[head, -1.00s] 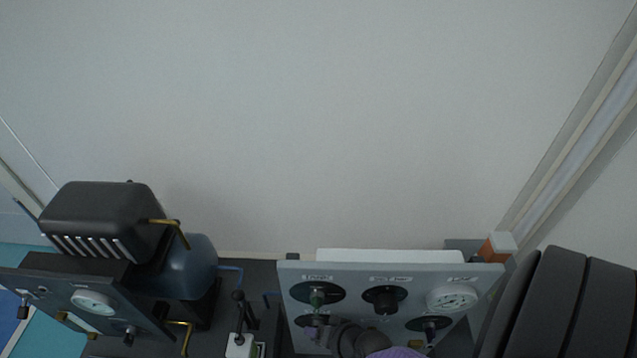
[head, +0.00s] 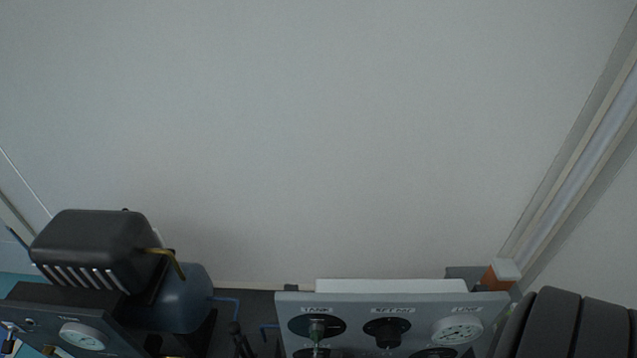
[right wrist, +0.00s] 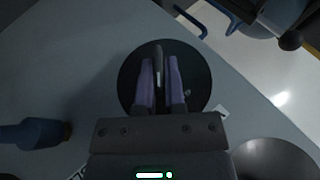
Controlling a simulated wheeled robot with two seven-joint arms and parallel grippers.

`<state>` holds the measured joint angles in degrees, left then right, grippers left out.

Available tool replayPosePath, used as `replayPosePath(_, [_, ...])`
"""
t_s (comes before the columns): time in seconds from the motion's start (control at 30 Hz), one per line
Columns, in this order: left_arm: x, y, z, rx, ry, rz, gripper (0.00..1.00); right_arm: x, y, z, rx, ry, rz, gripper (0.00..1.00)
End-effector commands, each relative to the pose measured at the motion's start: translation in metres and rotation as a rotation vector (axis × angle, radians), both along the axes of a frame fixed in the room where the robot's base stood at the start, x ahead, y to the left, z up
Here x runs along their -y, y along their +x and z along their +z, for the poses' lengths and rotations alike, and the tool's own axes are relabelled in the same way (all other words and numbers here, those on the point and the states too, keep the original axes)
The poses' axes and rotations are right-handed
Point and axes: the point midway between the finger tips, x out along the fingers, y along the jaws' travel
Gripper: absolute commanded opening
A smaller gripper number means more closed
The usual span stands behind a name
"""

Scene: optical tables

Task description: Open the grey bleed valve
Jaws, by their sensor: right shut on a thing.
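In the right wrist view, the grey bleed valve shows as a thin grey handle (right wrist: 159,58) standing out from a round black disc (right wrist: 198,72) on the grey panel. My right gripper (right wrist: 159,75) has its two purple fingers on either side of the handle and is shut on it. The handle runs in line with the fingers, and its lower part is hidden between them. The head view shows only the upper part of the panel (head: 360,308); the grasped valve and my right gripper are below its bottom edge. My left gripper is in neither view.
A blue part (right wrist: 32,134) sticks out near the disc. A dark machine (head: 95,248) stands at left; an orange-and-white block (head: 502,272) sits behind the panel.

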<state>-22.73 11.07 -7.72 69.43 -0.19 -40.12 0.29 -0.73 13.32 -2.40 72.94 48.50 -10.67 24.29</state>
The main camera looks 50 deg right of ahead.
Motion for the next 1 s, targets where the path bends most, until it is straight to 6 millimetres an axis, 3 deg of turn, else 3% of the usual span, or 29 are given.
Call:
replayPosePath(0.2, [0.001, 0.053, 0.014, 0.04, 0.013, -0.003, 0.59, 0.002, -0.003, -0.006, 0.071, 0.06, 0.007, 0.0])
replayPosePath(0.33, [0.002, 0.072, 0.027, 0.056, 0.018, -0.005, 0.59, 0.003, -0.002, -0.005, 0.132, 0.108, 0.009, 0.0])
replayPosePath(1.0, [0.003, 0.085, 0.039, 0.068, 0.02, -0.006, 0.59, 0.003, -0.002, -0.005, 0.417, 0.353, -0.001, 0.0])
